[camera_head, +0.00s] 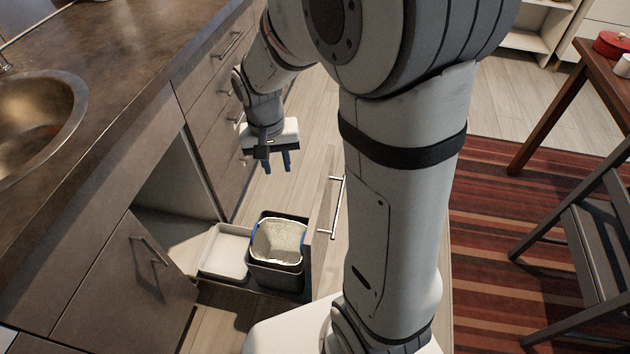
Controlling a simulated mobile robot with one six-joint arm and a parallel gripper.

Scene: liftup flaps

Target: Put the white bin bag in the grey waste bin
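A dark grey waste bin (278,277) stands in the pulled-out cabinet unit below the counter. A whitish bag-like liner (278,240) with blue at its left and right edges sits in the mouth of the bin, inside its rim. How deep it reaches is hard to tell. My gripper (278,164) points down, above and behind the bin in the picture. Its two fingers are apart with nothing visible between them. It does not touch the bag or the bin.
A pale empty tray (226,252) lies left of the bin. The pull-out front with its handle (337,208) stands right of the bin. An open cabinet door (130,285) is at lower left. A counter with a sink (35,120) is left. A chair (590,235) stands right.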

